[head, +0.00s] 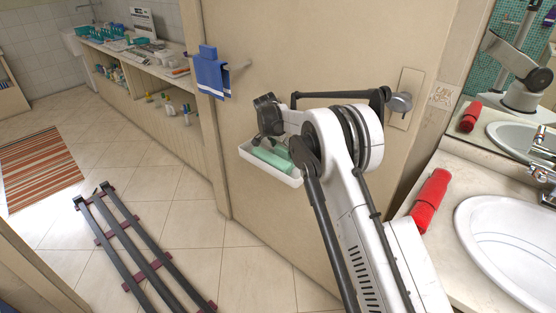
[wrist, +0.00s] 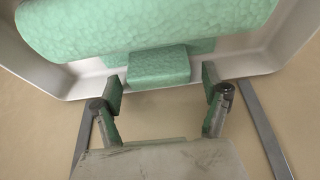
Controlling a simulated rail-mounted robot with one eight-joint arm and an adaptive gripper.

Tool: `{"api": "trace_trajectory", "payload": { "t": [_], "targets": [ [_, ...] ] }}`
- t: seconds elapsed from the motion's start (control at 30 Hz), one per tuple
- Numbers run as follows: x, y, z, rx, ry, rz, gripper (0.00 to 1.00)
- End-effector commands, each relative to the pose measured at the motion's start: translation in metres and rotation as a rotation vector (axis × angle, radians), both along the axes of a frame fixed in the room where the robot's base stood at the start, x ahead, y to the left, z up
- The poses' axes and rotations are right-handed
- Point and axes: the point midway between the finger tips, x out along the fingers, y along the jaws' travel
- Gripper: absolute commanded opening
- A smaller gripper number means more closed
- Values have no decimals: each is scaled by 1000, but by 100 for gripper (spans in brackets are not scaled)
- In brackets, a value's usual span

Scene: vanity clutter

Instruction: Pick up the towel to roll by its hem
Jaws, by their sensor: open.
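A green towel (head: 271,158) lies in a white tray (head: 291,181) against the beige door. In the wrist view the towel (wrist: 150,22) has a thick rounded body. A short flat flap of it, which looks like the hem (wrist: 160,66), hangs over the near rim of the tray (wrist: 262,64). My gripper (wrist: 162,82) is open, with one finger on each side of the flap. Its fingertips are close to the flap's sides; I cannot tell whether they touch it. In the head view my dark wrist is above the tray and the fingertips are hidden.
A red rolled towel (head: 430,198) lies on the counter by the white basin (head: 510,240). Long dark rails (head: 136,252) lie on the floor.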

Motion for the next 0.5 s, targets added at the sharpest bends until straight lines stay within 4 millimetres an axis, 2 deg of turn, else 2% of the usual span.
{"api": "trace_trajectory", "payload": {
  "t": [0.17,0.5],
  "targets": [
    [0,0,0,0,0,0,78],
    [0,0,0,0,0,0,32]
  ]
}}
